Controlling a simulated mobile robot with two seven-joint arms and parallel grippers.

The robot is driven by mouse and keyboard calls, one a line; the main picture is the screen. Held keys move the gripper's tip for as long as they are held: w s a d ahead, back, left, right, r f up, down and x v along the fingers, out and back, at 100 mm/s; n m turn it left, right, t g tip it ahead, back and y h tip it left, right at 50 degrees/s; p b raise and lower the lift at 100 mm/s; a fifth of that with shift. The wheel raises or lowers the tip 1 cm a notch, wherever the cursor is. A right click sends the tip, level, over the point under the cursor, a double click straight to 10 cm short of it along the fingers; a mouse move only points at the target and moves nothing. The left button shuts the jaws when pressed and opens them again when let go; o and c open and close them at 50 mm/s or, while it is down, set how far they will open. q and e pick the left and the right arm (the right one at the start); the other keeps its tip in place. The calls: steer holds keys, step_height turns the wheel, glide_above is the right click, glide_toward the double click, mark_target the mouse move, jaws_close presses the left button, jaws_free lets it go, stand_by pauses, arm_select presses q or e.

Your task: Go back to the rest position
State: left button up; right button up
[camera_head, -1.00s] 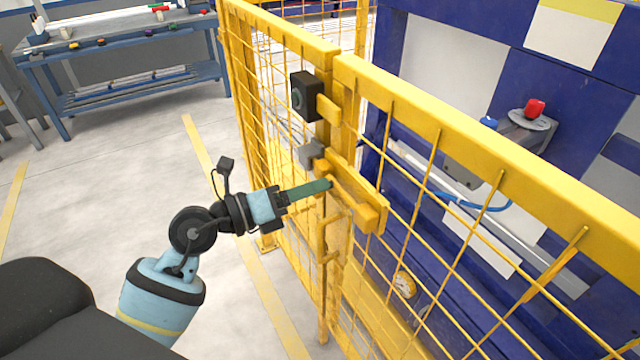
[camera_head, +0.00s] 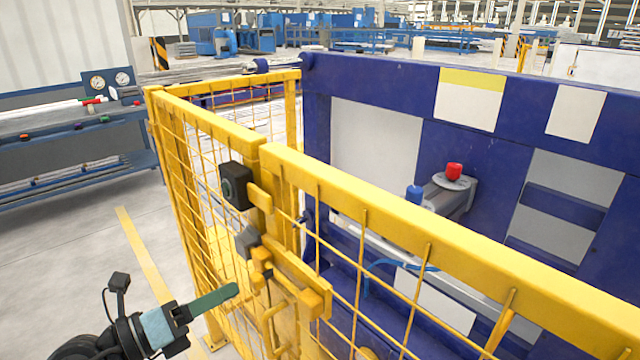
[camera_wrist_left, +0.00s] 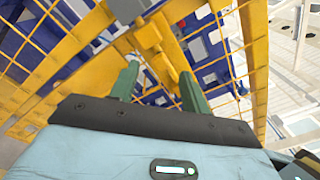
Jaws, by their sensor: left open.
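My left gripper (camera_head: 213,299) is at the lower left of the head view, with green fingers pointing right toward the yellow gate latch (camera_head: 290,285). In the left wrist view the gripper (camera_wrist_left: 158,84) shows its two green fingers spread apart with nothing between them. The latch (camera_wrist_left: 160,45) lies beyond the fingertips; I cannot tell exactly how far. My right gripper is not in view.
A yellow mesh fence (camera_head: 400,231) with a black box (camera_head: 235,186) on its post stands close in front of my left arm. Behind it is a blue machine (camera_head: 400,85) with a red button (camera_head: 454,171). A workbench (camera_head: 80,130) stands at left. Open floor (camera_head: 70,240) lies between.

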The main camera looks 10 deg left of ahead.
arm_select(q)
steer(key=shift+s+d+f+n, duration=0.2)
steer(key=shift+s+d+n, duration=0.05)
steer(key=shift+n, duration=0.05)
steer(key=s+a+f+n+t+y+p, duration=0.15)
steer(key=s+f+n+y, duration=0.35)
steer(key=f+n, duration=0.55)
steer(key=s+a+f+n+t+y+p, duration=0.15)
steer(key=s+f+n+y, duration=0.45)
steer(key=n, duration=0.8)
steer(key=s+d+f+n+g, duration=0.2)
steer(key=s+f+n+g, duration=0.2)
steer(key=s+f, duration=0.4)
steer(key=s+d+f+n+g+h+p, duration=0.1)
steer(key=s+d+f+n+g, duration=0.2)
steer(key=s+f, duration=0.4)
steer(key=shift+s+f+n+g, duration=0.35)
steer(key=shift+f+n+g, duration=0.15)
steer(key=shift+g, duration=0.1)
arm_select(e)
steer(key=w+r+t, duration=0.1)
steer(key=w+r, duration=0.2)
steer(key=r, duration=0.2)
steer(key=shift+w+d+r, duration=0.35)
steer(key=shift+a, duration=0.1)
